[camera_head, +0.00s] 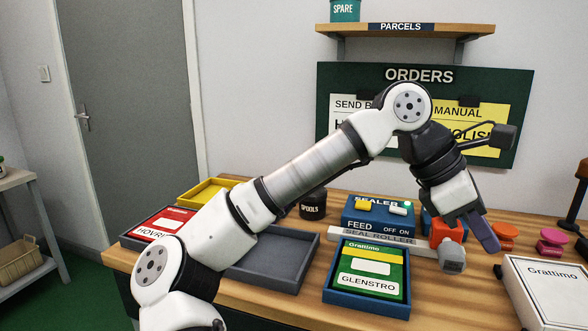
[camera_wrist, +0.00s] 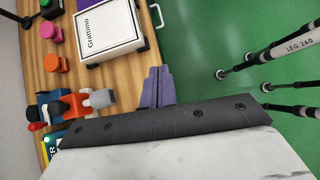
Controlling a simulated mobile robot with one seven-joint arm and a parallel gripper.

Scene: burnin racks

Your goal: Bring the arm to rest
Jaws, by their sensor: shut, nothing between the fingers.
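My gripper (camera_head: 485,232) hangs at the end of my bent arm, over the right part of the wooden bench. Its purple fingers point down and are shut with nothing between them. They also show together in the wrist view (camera_wrist: 157,84), in front of the bench edge and green floor. In the head view the fingers are just right of an orange and grey device (camera_head: 449,245); I cannot tell whether they touch it. My forearm crosses the middle of the head view and hides part of the bench and the orders board (camera_head: 335,80).
A blue tray (camera_head: 366,303) holds a green Glenstro box. An empty grey tray (camera_head: 300,275), a blue sealer (camera_head: 350,215) and a spools cup (camera_head: 313,203) stand nearby. A white Grattimo box (camera_head: 560,300) and coloured knobs (camera_head: 504,232) are at right. Open floor (camera_wrist: 215,35) lies beyond the bench.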

